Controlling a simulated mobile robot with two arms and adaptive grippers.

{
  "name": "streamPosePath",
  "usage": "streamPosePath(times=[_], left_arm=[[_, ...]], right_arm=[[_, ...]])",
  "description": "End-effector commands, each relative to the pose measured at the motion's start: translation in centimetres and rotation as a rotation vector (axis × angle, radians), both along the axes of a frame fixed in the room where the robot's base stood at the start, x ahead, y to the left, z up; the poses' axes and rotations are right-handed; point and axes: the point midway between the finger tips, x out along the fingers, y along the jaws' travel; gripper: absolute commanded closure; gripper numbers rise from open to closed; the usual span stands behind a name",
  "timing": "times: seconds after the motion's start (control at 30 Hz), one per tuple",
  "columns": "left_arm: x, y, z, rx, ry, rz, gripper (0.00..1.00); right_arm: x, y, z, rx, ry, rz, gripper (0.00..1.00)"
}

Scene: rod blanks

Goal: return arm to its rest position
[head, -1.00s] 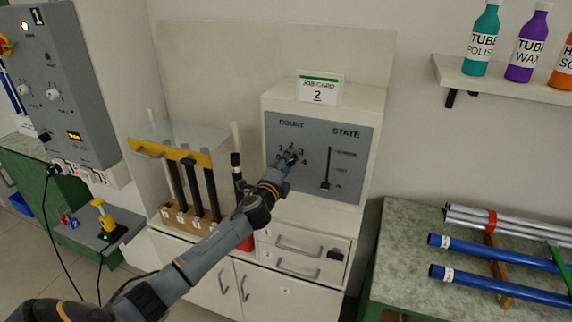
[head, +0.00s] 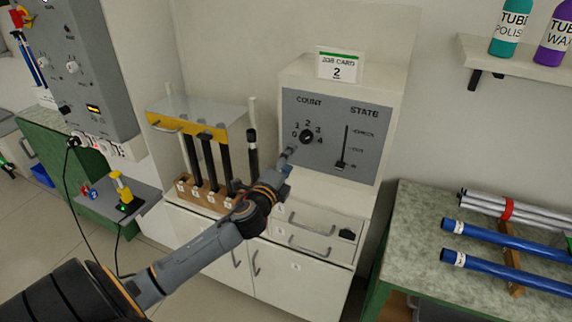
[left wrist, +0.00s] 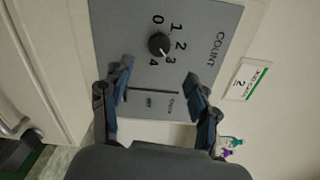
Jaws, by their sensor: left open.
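My left arm reaches in from the left. Its gripper (head: 287,160) is off the panel, just below and left of the black COUNT knob (head: 306,137). In the left wrist view the gripper (left wrist: 160,86) is open, with nothing between its two blue fingers. The knob (left wrist: 159,44) stands clear ahead of the fingers, and its pale mark appears to point towards 3. The STATE slider (head: 341,165) sits at the low end of its slot. My right gripper is not in view.
A job card (head: 339,65) reading 2 stands on the dispenser cabinet (head: 296,74). A rod rack with a yellow bar (head: 186,126) is close left of the arm. A bench (head: 405,222) with blue and silver rods is at right. Drawer handles (head: 311,223) project below the panel.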

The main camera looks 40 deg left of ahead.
Motion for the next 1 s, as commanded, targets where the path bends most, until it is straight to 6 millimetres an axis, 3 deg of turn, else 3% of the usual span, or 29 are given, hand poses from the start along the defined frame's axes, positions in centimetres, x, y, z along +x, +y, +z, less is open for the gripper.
streamPosePath(times=[0.2, 0.77, 0.87, 0.97, 1.0], left_arm=[[-1.5, -0.4, 0.0, -0.001, 0.0, 0.0, 0.4], [-1.6, -0.4, -0.1, -0.003, 0.001, 0.0, 0.4], [-1.6, -0.1, -1.8, -0.031, 0.029, 0.007, 0.4], [-1.9, 0.4, -6.4, -0.108, 0.098, 0.027, 0.4], [-2.2, 0.6, -9.0, -0.153, 0.135, 0.039, 0.4]], right_arm=[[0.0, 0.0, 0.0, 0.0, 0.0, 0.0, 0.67], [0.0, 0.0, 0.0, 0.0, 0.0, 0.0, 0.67], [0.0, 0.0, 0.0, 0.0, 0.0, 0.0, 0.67], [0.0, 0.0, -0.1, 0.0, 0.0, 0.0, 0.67], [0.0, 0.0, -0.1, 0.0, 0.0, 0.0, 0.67]])
